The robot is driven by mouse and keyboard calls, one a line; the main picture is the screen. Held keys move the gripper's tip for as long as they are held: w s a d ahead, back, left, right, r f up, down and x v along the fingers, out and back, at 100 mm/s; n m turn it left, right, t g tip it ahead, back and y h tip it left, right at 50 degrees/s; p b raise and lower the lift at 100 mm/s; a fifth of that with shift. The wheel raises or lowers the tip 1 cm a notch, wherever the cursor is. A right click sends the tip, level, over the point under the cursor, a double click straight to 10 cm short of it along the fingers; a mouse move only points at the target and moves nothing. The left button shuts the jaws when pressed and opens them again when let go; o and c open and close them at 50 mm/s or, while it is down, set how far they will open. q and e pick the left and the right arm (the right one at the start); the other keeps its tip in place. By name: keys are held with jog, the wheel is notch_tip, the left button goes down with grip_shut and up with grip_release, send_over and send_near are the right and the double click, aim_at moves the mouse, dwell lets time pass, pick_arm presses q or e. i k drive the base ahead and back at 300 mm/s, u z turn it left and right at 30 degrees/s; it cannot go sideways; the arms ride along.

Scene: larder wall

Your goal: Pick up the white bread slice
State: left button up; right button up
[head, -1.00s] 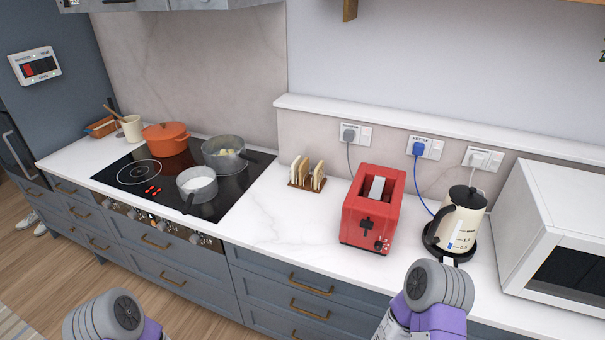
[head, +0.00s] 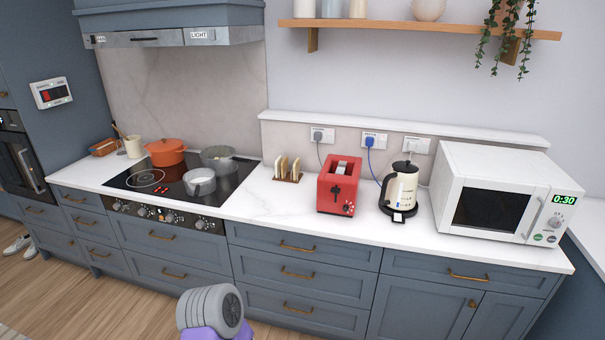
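A small wooden rack (head: 288,179) stands on the white counter, left of the red toaster. It holds upright bread slices: a pale one (head: 282,166) at its left and another with a browner edge (head: 296,169) at its right. They are small here, so I cannot tell for sure which is the white bread slice. The red toaster (head: 338,190) has a pale strip on its top; I cannot tell whether that is bread. Part of my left arm shows at the bottom edge, well in front of the counter. Neither gripper is in view.
A kettle (head: 401,190) and a white microwave (head: 478,158) stand right of the toaster. The hob (head: 140,183) with an orange pot (head: 166,152) and grey pans (head: 200,182) is left of the rack. Bare counter (head: 262,205) lies in front of the rack. A shelf (head: 430,29) hangs above.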

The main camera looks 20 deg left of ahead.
aim_at(277, 165)
jog(key=u, duration=0.65)
jog(key=i, duration=0.55)
jog(key=u, duration=0.75)
jog(key=i, duration=0.75)
jog(key=z, duration=0.3)
